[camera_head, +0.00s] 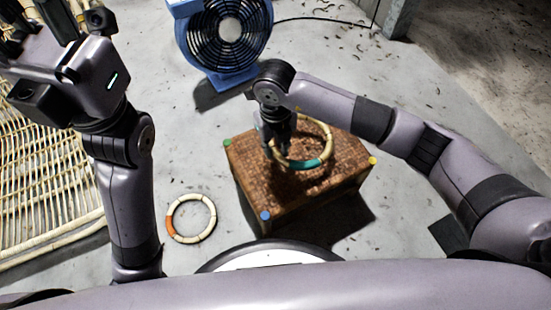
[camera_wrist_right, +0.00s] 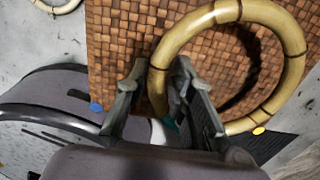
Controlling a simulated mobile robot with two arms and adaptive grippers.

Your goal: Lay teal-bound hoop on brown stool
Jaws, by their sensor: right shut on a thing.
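The teal-bound hoop (camera_head: 328,136) is a pale cane ring with a teal wrap on its near side in the head view. My right gripper (camera_head: 275,150) is shut on its left side. In the right wrist view the hoop (camera_wrist_right: 297,50) runs in between the fingers (camera_wrist_right: 160,105), with a bit of teal showing there. The brown stool (camera_head: 240,165) has a woven top and coloured corner dots; its top (camera_wrist_right: 120,45) lies under the hoop. A shadow falls on it, so the hoop seems slightly raised. My left gripper (camera_head: 45,12) is at the top left, its fingertips cut off.
An orange-bound hoop (camera_head: 190,218) lies on the floor left of the stool. A blue fan (camera_head: 228,35) stands behind, with a black cable (camera_head: 310,18). A rattan lattice (camera_head: 45,165) is at the left edge.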

